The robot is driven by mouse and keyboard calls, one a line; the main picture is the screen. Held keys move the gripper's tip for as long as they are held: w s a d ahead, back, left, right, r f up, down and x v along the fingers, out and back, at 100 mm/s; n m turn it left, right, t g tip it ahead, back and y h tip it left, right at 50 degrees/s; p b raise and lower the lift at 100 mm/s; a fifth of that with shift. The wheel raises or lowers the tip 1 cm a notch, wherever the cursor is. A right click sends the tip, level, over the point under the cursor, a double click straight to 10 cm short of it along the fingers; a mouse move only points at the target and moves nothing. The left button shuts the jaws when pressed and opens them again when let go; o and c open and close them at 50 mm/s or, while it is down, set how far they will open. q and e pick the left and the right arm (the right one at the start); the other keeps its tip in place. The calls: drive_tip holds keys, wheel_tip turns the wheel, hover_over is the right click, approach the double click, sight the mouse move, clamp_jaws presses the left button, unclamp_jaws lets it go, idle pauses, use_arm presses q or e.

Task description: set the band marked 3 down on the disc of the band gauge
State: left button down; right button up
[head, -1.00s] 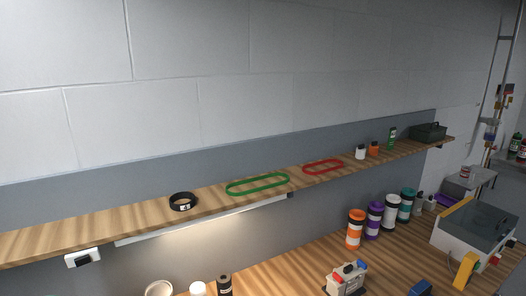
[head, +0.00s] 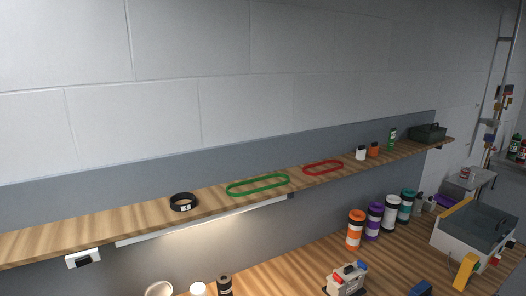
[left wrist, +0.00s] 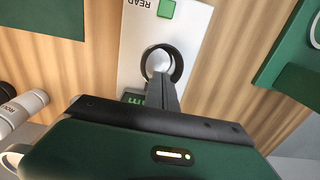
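In the left wrist view, the band gauge (left wrist: 192,38) is a white plate with a green square and the letters READ, lying on wood. A green mm display is partly covered by my gripper. A black band (left wrist: 177,66) is at the tips of my left gripper (left wrist: 165,88), whose fingers look closed together on its near side. The grey disc (left wrist: 158,61) shows through the band's opening. I cannot tell whether the band touches the disc, and no number on it is visible. Neither gripper shows in the head view.
A shelf (head: 60,236) carries another black band (head: 183,203) with a white label, a green loop (head: 258,186) and a red loop (head: 323,167). Several coloured canisters (head: 356,230) stand on the bench. Green objects (left wrist: 285,55) flank the gauge in the wrist view.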

use_arm(q)
drive_tip(key=shift+f+b, duration=1.3)
drive_tip(key=shift+f, duration=0.9)
idle(0.8)
wheel_tip(320, 180, up, 6)
drive_tip(key=p, duration=0.4)
drive_tip(key=shift+p, duration=0.4)
